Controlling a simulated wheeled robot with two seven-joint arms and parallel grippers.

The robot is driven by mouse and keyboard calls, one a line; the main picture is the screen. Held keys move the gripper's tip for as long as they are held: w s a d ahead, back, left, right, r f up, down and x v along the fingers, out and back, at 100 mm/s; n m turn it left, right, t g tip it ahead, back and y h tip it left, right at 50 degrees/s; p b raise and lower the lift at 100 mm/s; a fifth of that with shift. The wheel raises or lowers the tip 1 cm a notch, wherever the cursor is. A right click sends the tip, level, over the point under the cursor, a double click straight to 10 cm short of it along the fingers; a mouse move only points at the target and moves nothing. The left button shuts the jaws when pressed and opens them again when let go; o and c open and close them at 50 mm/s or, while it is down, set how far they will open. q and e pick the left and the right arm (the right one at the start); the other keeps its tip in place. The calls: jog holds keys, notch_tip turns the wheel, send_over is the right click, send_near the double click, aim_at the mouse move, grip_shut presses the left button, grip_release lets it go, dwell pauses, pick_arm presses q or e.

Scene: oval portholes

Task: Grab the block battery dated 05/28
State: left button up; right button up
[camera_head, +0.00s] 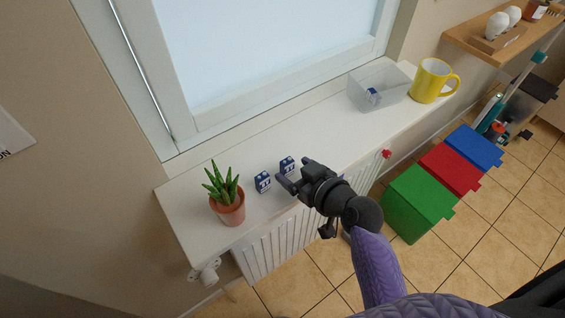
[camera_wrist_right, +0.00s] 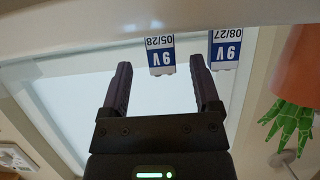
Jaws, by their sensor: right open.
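The block battery dated 05/28 (camera_wrist_right: 160,55) is blue and white and marked 9V. In the right wrist view it shows upside down, ahead of and between my two fingers. In the head view it is the right one of two batteries on the white sill (camera_head: 287,165). My right gripper (camera_head: 293,175) is open and empty, with its fingertips close in front of this battery. A like battery dated 08/27 (camera_wrist_right: 225,50) stands beside it on the plant side, also seen in the head view (camera_head: 263,182). My left gripper is not in view.
A potted plant (camera_head: 228,207) stands left of the batteries. A clear box (camera_head: 362,98) with a similar small block inside and a yellow mug (camera_head: 432,82) stand at the sill's right end. The sill between batteries and box is clear. A radiator (camera_head: 275,243) is below.

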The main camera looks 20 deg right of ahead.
aim_at(290, 168)
jog(key=x, duration=0.3)
jog(key=shift+w+a, duration=0.1)
grip_shut()
